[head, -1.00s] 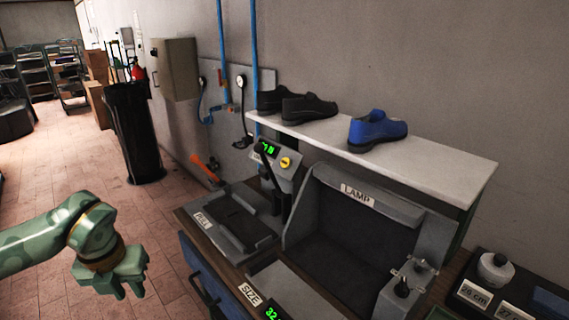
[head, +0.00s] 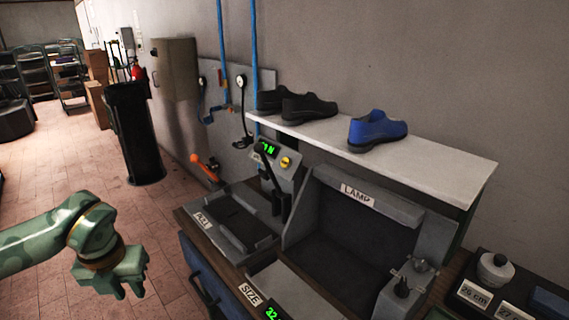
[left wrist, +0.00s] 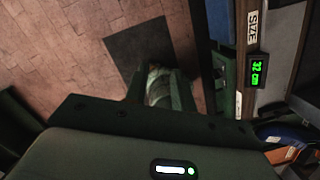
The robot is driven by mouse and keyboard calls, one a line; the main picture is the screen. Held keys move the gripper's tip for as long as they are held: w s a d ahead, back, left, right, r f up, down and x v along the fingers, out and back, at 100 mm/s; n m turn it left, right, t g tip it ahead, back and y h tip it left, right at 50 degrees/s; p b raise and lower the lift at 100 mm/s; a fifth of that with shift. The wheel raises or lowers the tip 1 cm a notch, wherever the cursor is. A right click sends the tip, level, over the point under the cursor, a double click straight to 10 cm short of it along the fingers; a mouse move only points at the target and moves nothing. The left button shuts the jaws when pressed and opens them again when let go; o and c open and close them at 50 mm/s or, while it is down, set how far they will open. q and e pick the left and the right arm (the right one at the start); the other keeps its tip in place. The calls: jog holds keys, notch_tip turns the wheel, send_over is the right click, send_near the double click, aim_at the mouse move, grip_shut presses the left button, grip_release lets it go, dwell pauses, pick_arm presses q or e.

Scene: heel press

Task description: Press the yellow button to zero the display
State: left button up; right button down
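The yellow button (head: 286,162) is round and sits on the grey head of the press, right of its small green-lit display (head: 266,148). The display ends in "N"; a black lever (head: 268,170) stands in front and partly hides its digits. My left gripper (head: 128,294) hangs over the tiled floor, left of the bench and well apart from the button. In the left wrist view its two dark fingers (left wrist: 160,88) are spread, with no held object apparent. The button does not show in that view. My right gripper is not in view.
The press base plate (head: 235,222), labelled "PULL", is below the button. A dark lamp box (head: 350,235) stands to its right. A white shelf (head: 440,179) with black and blue shoes runs behind. An orange-tipped tool (head: 203,166) is left of the press.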

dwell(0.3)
pick_arm(q)
grip_shut()
dwell(1.6)
